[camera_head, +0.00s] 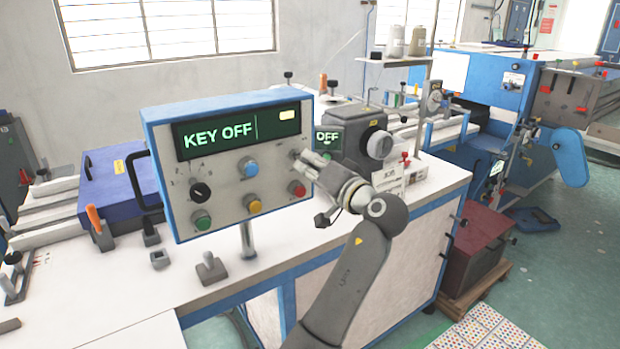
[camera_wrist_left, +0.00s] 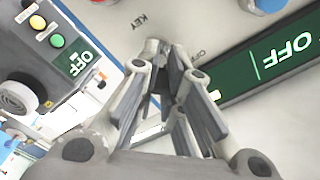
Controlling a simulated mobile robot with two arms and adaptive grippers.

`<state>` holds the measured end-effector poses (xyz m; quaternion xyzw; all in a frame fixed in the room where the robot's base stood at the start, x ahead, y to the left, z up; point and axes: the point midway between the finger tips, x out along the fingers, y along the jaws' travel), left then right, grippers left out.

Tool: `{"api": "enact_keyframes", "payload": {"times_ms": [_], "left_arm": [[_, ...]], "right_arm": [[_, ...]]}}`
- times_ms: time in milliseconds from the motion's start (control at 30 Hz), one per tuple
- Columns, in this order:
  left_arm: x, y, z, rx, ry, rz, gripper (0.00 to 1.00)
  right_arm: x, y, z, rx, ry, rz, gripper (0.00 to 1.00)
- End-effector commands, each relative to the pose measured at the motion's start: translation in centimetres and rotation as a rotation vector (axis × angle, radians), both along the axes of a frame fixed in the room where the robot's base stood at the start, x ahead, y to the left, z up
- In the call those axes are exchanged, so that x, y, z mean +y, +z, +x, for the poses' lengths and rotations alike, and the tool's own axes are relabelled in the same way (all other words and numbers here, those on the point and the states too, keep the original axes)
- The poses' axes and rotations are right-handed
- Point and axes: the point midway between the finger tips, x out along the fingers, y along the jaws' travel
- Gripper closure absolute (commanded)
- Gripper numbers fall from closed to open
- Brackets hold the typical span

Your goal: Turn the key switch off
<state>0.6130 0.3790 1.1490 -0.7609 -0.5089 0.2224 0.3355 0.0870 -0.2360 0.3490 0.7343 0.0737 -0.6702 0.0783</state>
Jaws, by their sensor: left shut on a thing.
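The control panel (camera_head: 225,218) is a blue-framed grey box on a post, and its display (camera_head: 236,133) reads KEY OFF. My left gripper (camera_head: 303,162) is at the upper right of the panel face, shut on the key switch. In the left wrist view the fingertips (camera_wrist_left: 163,78) close around the small metal key switch (camera_wrist_left: 153,46), beside a printed KEY label. The gripper hides most of the key switch in the head view. My right gripper is in neither view.
The panel also carries a black knob (camera_head: 200,192), a blue button (camera_head: 248,167), a red button (camera_head: 297,189), a yellow button (camera_head: 253,206) and a green button (camera_head: 202,219). A smaller display (camera_head: 328,139) reading OFF stands just behind the gripper, near a grey machine (camera_head: 352,122).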

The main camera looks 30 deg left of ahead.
Motion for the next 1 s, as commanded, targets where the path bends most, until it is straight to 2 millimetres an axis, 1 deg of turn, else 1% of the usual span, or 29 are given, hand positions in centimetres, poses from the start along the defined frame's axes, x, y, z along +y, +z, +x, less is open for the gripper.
{"api": "enact_keyframes", "payload": {"times_ms": [33,200,667,700,1000], "left_arm": [[0.03,-0.74,-0.06,-0.008,0.004,-0.015,1.0],[-0.01,-0.61,-0.05,-0.038,0.004,-0.027,1.0],[-0.02,-0.6,-0.03,-0.045,0.003,-0.032,1.0],[-0.02,-0.62,-0.03,-0.044,0.003,-0.032,0.88],[0.07,-0.41,-0.09,-0.048,0.005,-0.03,0.49]], "right_arm": [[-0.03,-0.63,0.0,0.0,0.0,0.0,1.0],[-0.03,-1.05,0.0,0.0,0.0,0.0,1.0],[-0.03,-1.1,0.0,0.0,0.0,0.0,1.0],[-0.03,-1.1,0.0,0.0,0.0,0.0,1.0],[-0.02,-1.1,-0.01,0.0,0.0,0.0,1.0]]}}
